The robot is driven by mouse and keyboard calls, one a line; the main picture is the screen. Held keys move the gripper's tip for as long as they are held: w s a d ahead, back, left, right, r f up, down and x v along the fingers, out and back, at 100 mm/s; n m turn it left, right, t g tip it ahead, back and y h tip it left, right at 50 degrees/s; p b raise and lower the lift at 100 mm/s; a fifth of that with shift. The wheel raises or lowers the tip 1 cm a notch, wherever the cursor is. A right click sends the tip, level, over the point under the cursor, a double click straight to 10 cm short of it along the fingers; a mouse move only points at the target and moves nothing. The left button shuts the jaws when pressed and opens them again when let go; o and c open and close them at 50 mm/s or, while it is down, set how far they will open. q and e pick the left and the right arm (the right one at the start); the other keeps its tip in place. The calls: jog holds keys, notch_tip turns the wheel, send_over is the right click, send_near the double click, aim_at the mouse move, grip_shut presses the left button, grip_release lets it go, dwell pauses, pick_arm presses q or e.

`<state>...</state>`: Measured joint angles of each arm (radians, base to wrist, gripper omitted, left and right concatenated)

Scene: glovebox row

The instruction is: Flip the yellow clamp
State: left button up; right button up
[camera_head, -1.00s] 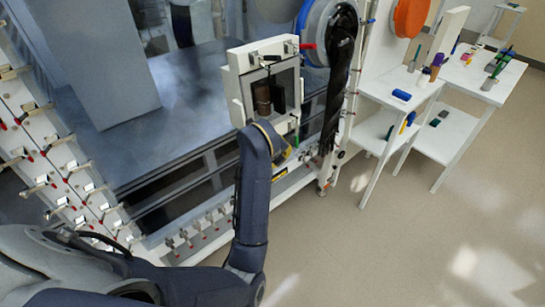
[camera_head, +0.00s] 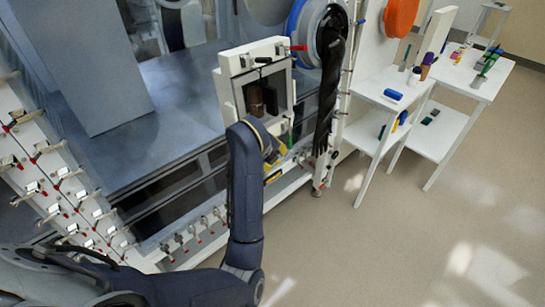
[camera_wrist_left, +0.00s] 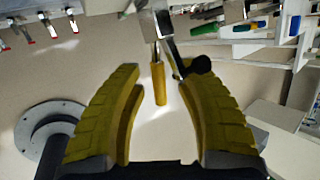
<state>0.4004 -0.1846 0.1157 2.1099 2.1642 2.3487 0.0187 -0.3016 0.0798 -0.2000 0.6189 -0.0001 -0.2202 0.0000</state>
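The yellow clamp (camera_wrist_left: 158,84) shows in the left wrist view as a yellow handle hanging down from a metal bracket. My left gripper (camera_wrist_left: 152,98) is open, its yellow padded fingers on either side of the handle, with visible gaps. Contact with the handle is not visible. In the head view my left gripper (camera_head: 274,153) is below the small framed hatch, partly hidden by my wrist. I cannot pick out the clamp there with certainty. My right gripper is not in view.
The white framed hatch (camera_head: 254,88) is just above my left gripper. A black glove (camera_head: 326,90) hangs to its right. Rows of toggle clamps (camera_head: 62,175) line the glovebox front at left. White shelves (camera_head: 440,130) with small items stand at right. The floor is open.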

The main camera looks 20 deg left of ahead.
pick_arm(q)
jog(key=shift+s+r, duration=0.3)
jog(key=shift+r, duration=0.15)
jog(key=s+a, duration=0.1)
jog(key=s, duration=1.1)
jog(key=shift+o, duration=0.3)
